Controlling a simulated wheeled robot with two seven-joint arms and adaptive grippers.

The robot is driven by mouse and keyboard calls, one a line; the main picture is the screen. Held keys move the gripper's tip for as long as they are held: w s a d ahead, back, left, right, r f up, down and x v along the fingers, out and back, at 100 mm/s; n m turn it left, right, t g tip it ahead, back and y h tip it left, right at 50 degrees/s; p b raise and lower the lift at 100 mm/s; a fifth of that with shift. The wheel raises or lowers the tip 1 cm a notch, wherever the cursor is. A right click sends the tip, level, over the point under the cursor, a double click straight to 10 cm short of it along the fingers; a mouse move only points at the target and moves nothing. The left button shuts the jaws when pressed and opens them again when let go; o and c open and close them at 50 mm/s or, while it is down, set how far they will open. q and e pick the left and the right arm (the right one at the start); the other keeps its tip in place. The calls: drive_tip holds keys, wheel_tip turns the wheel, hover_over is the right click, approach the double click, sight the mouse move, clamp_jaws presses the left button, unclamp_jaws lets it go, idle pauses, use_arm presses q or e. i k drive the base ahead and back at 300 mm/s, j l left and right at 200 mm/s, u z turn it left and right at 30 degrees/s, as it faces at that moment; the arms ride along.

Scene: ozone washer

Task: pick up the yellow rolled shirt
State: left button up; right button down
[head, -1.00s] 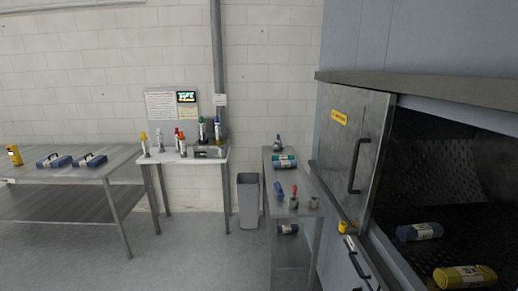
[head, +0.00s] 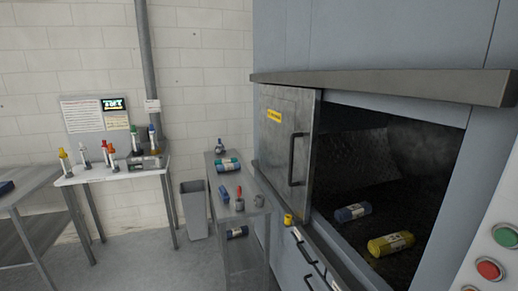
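The yellow rolled shirt (head: 391,244) lies on its side inside the dark open chamber of the washer, near the front, with a pale label on it. A blue rolled shirt (head: 352,212) lies just behind and to the left of it, apart from it. Neither of my grippers shows in the head view, so where they are relative to the shirt is hidden.
The washer's metal door (head: 287,150) stands left of the opening. Control buttons (head: 489,270) are at the right. A narrow metal table (head: 222,173) with small items, a grey bin (head: 194,210) and a white table (head: 116,172) with bottles stand left.

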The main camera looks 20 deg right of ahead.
sight(387, 245)
drive_tip(key=z, duration=0.7)
